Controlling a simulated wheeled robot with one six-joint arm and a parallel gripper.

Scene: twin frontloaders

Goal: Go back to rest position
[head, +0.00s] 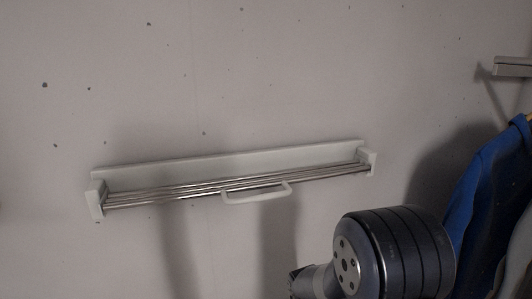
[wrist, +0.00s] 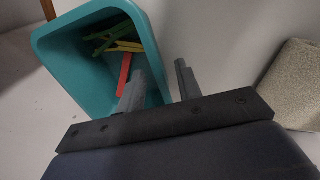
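My gripper (wrist: 160,72) shows in the wrist view with its two grey fingers apart and nothing between them. The left finger overlaps the opening of a teal bin in the picture; the right finger is in front of a pale surface. In the head view part of my arm is at the bottom right, and the gripper's fingers are not visible there.
The teal bin (wrist: 53,52) holds green, yellow and red stick-like pieces (wrist: 124,74). A beige textured block (wrist: 293,85) is at right. In the head view, a wall rack (head: 225,162) with metal bars and blue cloth (head: 490,185) are near my arm.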

